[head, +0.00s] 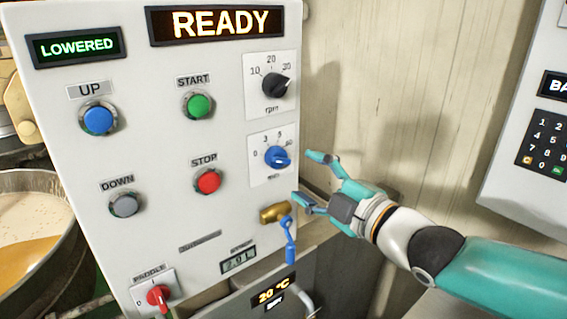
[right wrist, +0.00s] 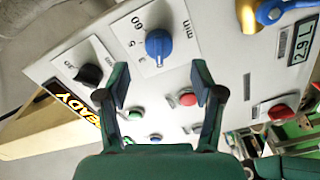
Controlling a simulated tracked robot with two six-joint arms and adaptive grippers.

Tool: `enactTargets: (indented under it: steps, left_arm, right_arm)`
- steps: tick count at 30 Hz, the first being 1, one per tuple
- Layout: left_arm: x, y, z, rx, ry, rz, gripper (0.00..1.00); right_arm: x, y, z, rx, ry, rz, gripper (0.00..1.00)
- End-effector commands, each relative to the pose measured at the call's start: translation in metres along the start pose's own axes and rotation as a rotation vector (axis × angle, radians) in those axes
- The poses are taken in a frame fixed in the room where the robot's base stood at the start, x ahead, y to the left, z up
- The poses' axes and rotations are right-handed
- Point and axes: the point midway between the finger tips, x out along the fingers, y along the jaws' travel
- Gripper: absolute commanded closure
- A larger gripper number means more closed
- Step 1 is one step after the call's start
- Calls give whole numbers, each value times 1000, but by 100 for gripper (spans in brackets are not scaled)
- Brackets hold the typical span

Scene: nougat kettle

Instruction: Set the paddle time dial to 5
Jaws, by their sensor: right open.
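The paddle time dial is a blue knob (head: 278,157) on a white plate marked 0, 3, 5, 60 and min, below the rpm dial. In the right wrist view the blue knob (right wrist: 158,45) lies ahead of the fingertips, between their lines. I cannot tell surely which number its pointer faces. My right gripper (head: 309,178) is open and empty, just right of the panel's edge near the knob, apart from it. Its two fingers also show in the wrist view (right wrist: 160,85). My left gripper is not in view.
Around the dial are a black rpm knob (head: 274,85), red stop button (head: 207,181), green start button (head: 199,105) and a brass tap (head: 275,212) with a blue lever below. A red paddle switch (head: 158,297) sits lower left. A keypad panel (head: 545,140) stands at right.

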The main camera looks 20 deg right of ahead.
Motion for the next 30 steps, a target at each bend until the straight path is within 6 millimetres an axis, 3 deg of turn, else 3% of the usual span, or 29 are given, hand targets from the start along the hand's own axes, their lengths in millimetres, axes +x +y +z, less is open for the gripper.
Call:
enactTargets:
  steps: [3,10,15,24,30]
  left_arm:
    - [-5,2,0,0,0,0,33]
    - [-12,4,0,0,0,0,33]
    - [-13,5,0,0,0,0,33]
    - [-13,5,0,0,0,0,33]
    - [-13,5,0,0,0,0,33]
  right_arm:
    - [27,0,-1,2,1,-3,33]
    - [62,2,-1,0,1,0,33]
    - [73,1,0,-1,0,0,33]
    - [75,1,0,0,0,1,33]
    - [75,1,0,0,0,1,65]
